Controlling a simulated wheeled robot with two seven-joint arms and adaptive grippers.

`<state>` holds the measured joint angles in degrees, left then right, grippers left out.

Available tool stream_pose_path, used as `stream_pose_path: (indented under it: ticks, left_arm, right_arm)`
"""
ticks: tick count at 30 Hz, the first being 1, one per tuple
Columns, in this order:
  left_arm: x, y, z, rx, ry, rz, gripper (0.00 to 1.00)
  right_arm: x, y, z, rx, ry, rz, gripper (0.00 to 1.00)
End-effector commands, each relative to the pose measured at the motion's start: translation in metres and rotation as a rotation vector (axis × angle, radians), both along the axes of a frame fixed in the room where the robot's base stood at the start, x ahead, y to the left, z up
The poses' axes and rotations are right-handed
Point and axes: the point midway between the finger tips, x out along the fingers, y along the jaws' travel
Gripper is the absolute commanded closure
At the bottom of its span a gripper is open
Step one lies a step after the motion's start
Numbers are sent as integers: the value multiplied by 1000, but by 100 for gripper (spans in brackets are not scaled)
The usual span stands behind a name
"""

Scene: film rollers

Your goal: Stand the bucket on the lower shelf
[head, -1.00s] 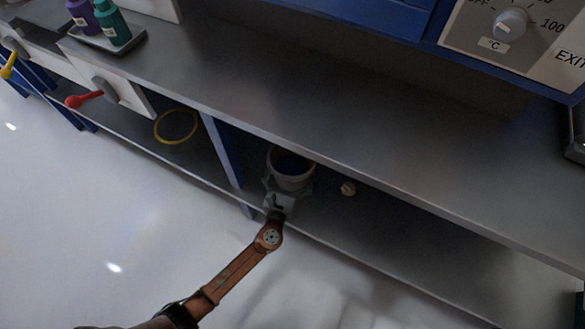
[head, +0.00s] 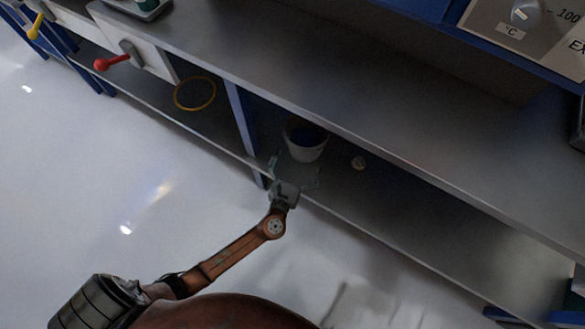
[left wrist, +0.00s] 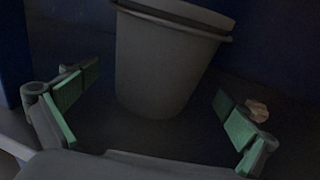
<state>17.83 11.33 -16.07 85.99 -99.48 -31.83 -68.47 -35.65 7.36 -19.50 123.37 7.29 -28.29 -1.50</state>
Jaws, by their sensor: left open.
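In the left wrist view the green-padded fingers (left wrist: 155,108) are spread wide, one to each side, with a gap to the bucket. My right gripper is not in view.
A small pale lump (head: 358,163) lies on the lower shelf right of the bucket. A yellow ring (head: 195,94) lies beyond the blue upright (head: 242,118). The upper counter (head: 330,95) overhangs the shelf. The white floor in front is clear.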

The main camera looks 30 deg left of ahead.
Motion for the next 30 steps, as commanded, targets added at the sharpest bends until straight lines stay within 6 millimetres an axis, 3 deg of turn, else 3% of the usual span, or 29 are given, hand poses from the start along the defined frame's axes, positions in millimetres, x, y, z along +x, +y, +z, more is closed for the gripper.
stream_pose_path:
  ticks: [1,7,20,23,26,30]
  left_arm:
    - [-10,-1,5,-1,-2,1,0]
    - [-36,-6,4,-1,-1,1,0]
    - [-48,-3,-2,-37,10,11,0]
    - [-65,11,-16,-182,44,55,0]
    - [-97,33,-41,-448,101,147,0]
    - [-165,63,-87,-948,181,358,0]
  right_arm:
    - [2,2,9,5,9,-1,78]
    - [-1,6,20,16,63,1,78]
    - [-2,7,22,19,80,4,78]
    - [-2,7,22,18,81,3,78]
    - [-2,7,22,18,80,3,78]
    - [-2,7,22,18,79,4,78]
